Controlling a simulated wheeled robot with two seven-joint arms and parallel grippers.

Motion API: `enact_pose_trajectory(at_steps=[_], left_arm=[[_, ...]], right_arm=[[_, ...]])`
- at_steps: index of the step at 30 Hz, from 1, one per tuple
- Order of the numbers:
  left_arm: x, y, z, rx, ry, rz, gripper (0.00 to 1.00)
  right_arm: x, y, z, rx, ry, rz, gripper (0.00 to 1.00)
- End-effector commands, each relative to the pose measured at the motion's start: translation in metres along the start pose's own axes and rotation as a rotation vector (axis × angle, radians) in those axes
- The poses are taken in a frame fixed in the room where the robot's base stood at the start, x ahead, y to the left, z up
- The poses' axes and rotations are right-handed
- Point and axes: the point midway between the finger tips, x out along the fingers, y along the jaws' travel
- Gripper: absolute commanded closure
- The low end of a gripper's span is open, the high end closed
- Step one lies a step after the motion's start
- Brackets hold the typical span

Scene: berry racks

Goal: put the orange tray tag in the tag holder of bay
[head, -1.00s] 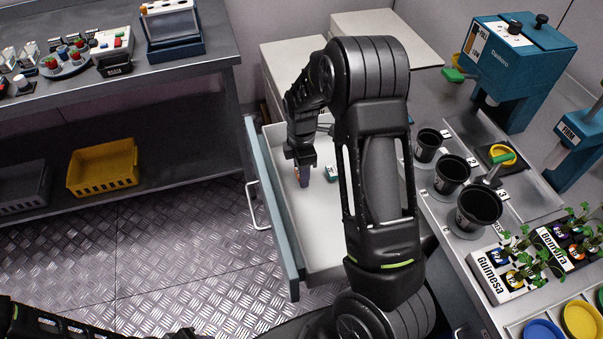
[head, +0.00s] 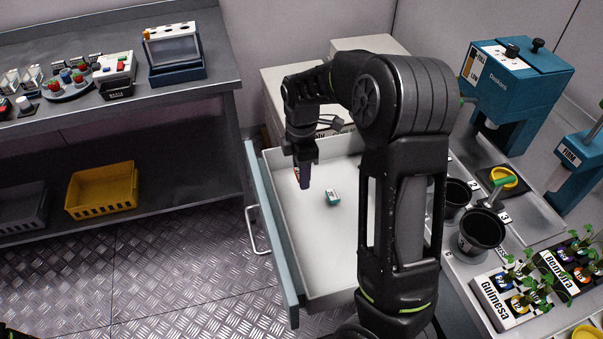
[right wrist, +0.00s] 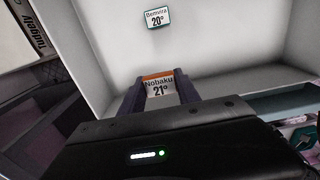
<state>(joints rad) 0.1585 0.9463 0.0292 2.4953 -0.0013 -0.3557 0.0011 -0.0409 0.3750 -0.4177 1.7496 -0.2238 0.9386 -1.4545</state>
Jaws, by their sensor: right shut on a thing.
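The orange tray tag (right wrist: 159,87), white with an orange top edge and printed "Nobaku 21°", is between the fingers of my right gripper (right wrist: 160,85) in the right wrist view. In the head view my right gripper (head: 302,178) is shut on it, above the left side of the open drawer; the tag is mostly hidden there. A second tag, teal-edged and printed "Bemvira 20°" (right wrist: 157,18), lies on the drawer floor, and also shows in the head view (head: 333,197). My left gripper is not in view. No tag holder can be made out.
The white drawer (head: 325,265) stands open with a teal front. Black pots (head: 482,232) and seedling trays (head: 500,300) are on the right counter beside my right arm. A left bench (head: 110,110) holds small devices; a yellow bin (head: 102,190) is on its lower shelf.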

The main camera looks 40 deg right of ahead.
Motion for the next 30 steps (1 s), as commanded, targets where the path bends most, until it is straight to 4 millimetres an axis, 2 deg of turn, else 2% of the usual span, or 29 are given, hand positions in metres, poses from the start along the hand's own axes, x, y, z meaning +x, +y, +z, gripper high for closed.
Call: enact_pose_trajectory(at_steps=[9,14,17,23,26,29,30], left_arm=[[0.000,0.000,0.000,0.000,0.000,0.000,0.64],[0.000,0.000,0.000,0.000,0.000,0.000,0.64],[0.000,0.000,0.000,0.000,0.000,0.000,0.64],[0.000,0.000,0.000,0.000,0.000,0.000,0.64],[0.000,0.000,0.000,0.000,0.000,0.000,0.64],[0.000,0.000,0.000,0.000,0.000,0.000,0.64],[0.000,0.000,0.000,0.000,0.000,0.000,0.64]], right_arm=[[0.000,0.000,0.000,0.005,0.000,0.000,0.99],[0.000,-0.001,0.000,0.089,0.000,0.000,0.99],[-0.002,-0.003,-0.001,0.218,0.001,0.001,0.99],[-0.013,-0.005,-0.016,0.634,0.002,0.001,0.99],[-0.023,-0.005,-0.035,0.873,0.003,0.001,0.99],[-0.037,-0.005,-0.063,1.088,0.003,0.001,0.99],[-0.045,-0.005,-0.078,1.160,0.004,0.002,0.99]])
